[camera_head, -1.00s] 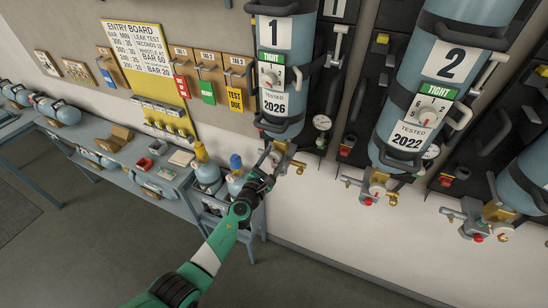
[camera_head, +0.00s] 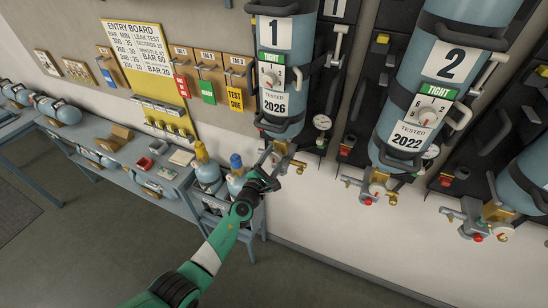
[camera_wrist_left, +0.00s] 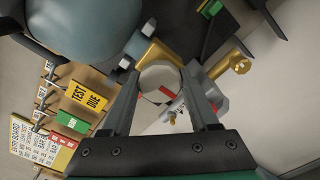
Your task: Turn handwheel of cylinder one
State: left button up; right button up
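Cylinder one (camera_head: 284,80) is a blue-grey tank on the wall with a "1" plate, a green TIGHT label and a 2026 tag. Its brass valve (camera_head: 285,148) hangs at the bottom, with grey and red parts beside it. My left gripper (camera_head: 270,174) is just below this valve, partly covering it. In the left wrist view the two fingers (camera_wrist_left: 163,100) are apart. A pale round handwheel (camera_wrist_left: 161,80) shows between them, in front of the brass valve body (camera_wrist_left: 162,55). I cannot tell whether the fingers touch it. My right gripper is out of view.
Cylinder two (camera_head: 440,75) hangs to the right with its own valve (camera_head: 377,188). A pressure gauge (camera_head: 322,122) is beside cylinder one. Small blue bottles (camera_head: 207,172) stand below left, near a blue-grey bench (camera_head: 125,178). The floor in front is clear.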

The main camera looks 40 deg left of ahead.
pick_arm(q)
jog(key=o, duration=0.4)
jog(key=shift+s+r, duration=0.1)
jog(key=shift+s, duration=0.1)
jog(key=p+v, duration=0.3)
jog(key=v, duration=0.1)
jog(key=shift+s+d+r+p, duration=0.1)
jog(key=shift+s+r+p, duration=0.05)
jog(key=shift+p, duration=0.15)
jog(key=p, duration=0.2)
send_near(273, 158)
jog(key=s, duration=0.1)
jog(key=shift+d, duration=0.25)
